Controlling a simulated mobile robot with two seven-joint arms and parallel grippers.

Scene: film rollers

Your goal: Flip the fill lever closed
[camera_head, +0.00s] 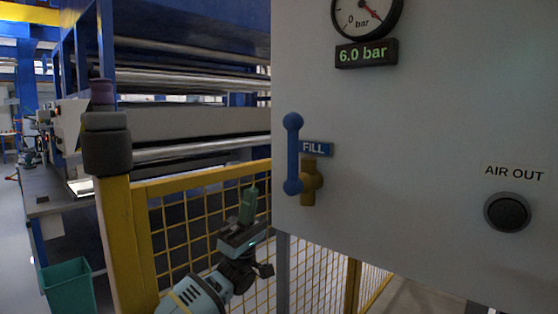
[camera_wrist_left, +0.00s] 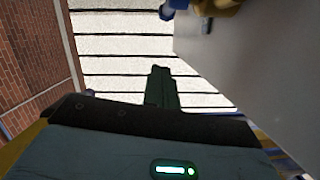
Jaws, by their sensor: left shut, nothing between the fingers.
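The blue fill lever (camera_head: 292,153) stands upright on the left edge of the grey panel, above and in front of its brass valve body (camera_head: 311,181). A blue FILL label (camera_head: 316,148) is to its right. My left gripper (camera_head: 248,205) is shut and empty, below and left of the lever, apart from it. In the left wrist view the shut fingers (camera_wrist_left: 160,88) point up, and a blue lever end (camera_wrist_left: 167,12) and brass part (camera_wrist_left: 215,6) show at the top edge. My right gripper is not in view.
The grey panel (camera_head: 420,150) fills the right side, with a gauge (camera_head: 366,15), a 6.0 bar display (camera_head: 366,53) and a black AIR OUT port (camera_head: 507,212). A yellow mesh fence (camera_head: 185,230) stands behind my left arm. A green bin (camera_head: 70,286) is at lower left.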

